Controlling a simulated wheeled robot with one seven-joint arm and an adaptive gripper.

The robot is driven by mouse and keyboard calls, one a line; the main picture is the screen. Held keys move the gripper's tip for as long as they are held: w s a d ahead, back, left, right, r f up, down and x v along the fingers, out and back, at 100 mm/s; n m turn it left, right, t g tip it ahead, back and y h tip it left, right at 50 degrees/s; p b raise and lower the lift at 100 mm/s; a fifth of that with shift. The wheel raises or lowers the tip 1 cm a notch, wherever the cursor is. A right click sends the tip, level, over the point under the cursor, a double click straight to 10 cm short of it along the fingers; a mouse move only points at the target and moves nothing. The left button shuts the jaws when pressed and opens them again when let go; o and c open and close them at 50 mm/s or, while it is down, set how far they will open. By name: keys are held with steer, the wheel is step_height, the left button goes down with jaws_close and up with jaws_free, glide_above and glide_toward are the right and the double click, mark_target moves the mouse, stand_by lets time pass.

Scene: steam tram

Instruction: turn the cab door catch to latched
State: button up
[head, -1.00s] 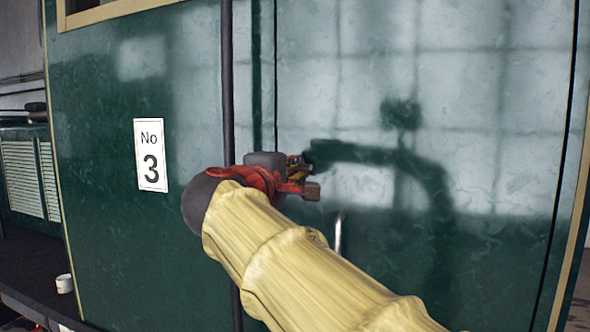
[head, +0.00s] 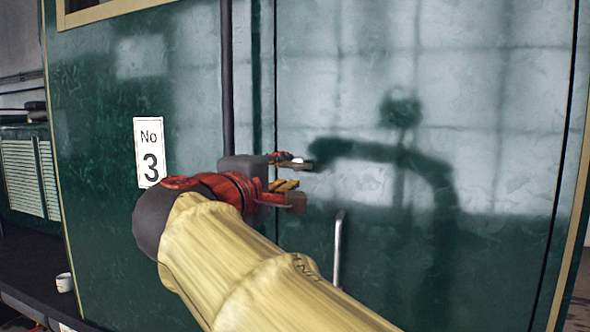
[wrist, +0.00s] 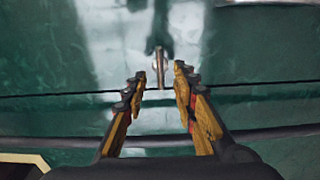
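The cab door catch (wrist: 160,68) is a small metal lever in the wrist view. It stands upright in that picture, with its lower end at the dark door seam (wrist: 75,94). My gripper (wrist: 158,82) is open, its two wooden-faced fingers on either side of the catch with gaps on both sides. I cannot tell whether the fingertips reach as deep as the catch. In the head view my gripper (head: 291,180) is in front of the green cab door (head: 400,80), right of the seam. There the catch is mostly hidden by the fingers.
A dark vertical handrail (head: 227,75) runs left of the seam, behind my gripper. A pale metal handle (head: 338,245) is on the door below right. A "No 3" plate (head: 149,150) is on the panel to the left. A white cup (head: 64,282) stands at lower left.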

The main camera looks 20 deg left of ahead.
steer(key=shift+s+a, duration=0.15)
steer(key=shift+s, duration=1.25)
steer(key=shift+s+a, duration=0.1)
steer(key=shift+s, duration=1.25)
